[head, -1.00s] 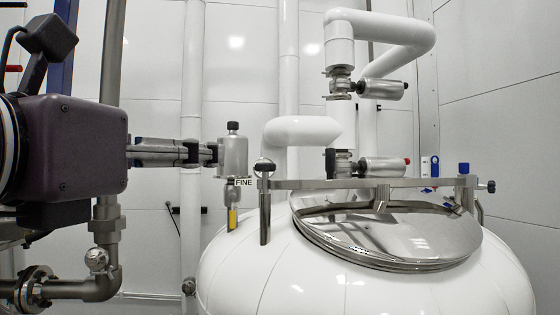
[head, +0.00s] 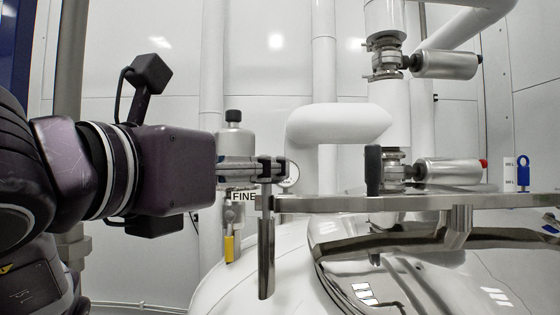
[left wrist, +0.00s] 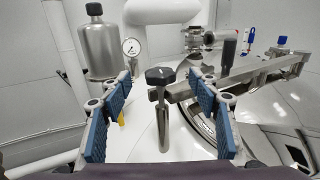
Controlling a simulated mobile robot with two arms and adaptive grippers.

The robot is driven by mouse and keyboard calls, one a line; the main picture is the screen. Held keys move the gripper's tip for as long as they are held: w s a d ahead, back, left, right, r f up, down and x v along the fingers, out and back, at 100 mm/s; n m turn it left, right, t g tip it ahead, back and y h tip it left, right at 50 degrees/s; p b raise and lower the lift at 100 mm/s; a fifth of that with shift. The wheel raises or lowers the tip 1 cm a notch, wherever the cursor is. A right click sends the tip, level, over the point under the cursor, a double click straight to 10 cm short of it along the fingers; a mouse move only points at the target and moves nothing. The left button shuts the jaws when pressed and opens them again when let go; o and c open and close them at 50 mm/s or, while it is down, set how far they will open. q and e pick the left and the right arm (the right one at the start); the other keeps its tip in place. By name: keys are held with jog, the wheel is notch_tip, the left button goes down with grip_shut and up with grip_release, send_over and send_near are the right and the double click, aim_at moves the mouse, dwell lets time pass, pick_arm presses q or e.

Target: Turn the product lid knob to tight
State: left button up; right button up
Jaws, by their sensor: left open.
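The lid knob, a dark knob (left wrist: 160,76) on a metal post, stands at the left end of the lid's clamp bar in the left wrist view. In the head view my gripper hides most of it, while its post (head: 266,250) shows below. My left gripper (head: 275,170) reaches in from the left at knob height. In the left wrist view the gripper (left wrist: 160,92) is open, its blue-padded fingers apart on either side of the knob, with visible gaps. The shiny domed lid (head: 430,275) lies under the bar (head: 370,202). My right gripper is not in view.
A metal canister (head: 233,143) with a FINE label and a round gauge (left wrist: 131,47) stand behind the gripper. A black upright handle (head: 373,170) and a valve (head: 450,171) are to the right. White pipes (head: 340,124) run behind.

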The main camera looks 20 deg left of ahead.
aim_at(266, 187)
pick_arm(q)
jog(key=w, duration=0.2)
jog(key=w+p, duration=0.1)
jog(key=w, duration=0.1)
jog(key=w+p, duration=0.1)
jog(key=w, duration=0.1)
jog(key=shift+d+f, duration=0.1)
jog(key=shift+d, duration=0.3)
jog(key=shift+w, duration=0.15)
jog(key=shift+p, duration=0.3)
jog(key=shift+c, duration=0.9)
jog(key=c, duration=1)
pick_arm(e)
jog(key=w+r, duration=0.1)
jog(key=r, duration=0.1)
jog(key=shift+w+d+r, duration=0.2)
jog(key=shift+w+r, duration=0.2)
